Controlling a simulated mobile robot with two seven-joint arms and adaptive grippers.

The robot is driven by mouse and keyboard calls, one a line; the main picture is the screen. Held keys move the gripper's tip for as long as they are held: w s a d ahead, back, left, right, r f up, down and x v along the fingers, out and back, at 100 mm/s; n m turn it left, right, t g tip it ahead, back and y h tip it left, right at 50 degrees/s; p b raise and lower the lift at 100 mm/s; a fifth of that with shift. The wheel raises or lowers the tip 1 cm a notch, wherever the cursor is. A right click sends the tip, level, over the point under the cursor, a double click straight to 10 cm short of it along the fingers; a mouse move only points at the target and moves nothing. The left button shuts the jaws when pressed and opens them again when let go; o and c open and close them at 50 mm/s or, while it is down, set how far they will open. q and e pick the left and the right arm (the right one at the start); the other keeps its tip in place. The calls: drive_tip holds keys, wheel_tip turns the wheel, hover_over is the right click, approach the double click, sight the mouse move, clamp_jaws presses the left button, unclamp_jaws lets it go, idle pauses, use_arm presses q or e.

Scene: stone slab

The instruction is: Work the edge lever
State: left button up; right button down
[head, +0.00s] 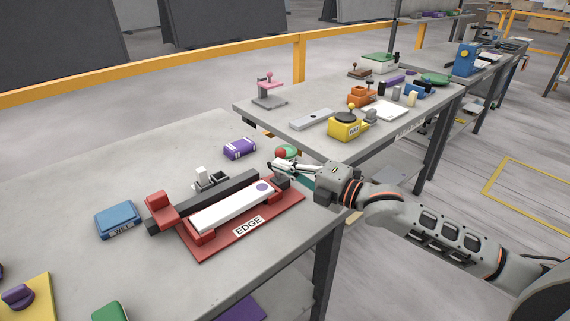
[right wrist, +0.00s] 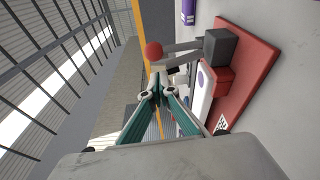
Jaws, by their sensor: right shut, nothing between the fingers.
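The edge device is a red base plate (head: 205,251) labelled EDGE on the grey stone slab table. A white bar (head: 232,208) with a purple dot lies between its red end blocks. The edge lever's red ball knob (head: 281,154) stands at the plate's far right end. In the right wrist view, the knob (right wrist: 153,52) sits on grey rods running from a dark grey block (right wrist: 220,48). My right gripper (head: 275,167) is shut and empty close by the knob; its fingertips (right wrist: 154,92) show below the knob, apparently apart from it. My left gripper is out of view.
A dark rail (head: 232,190) with a red block (head: 161,205) lies behind the bar. A blue WET block (head: 118,219) is at left, a purple block (head: 239,148) behind. A second table (head: 290,140) with several items stands beyond.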

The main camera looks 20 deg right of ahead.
drive_tip(key=shift+w+d, duration=0.45)
drive_tip(key=shift+r, duration=0.1)
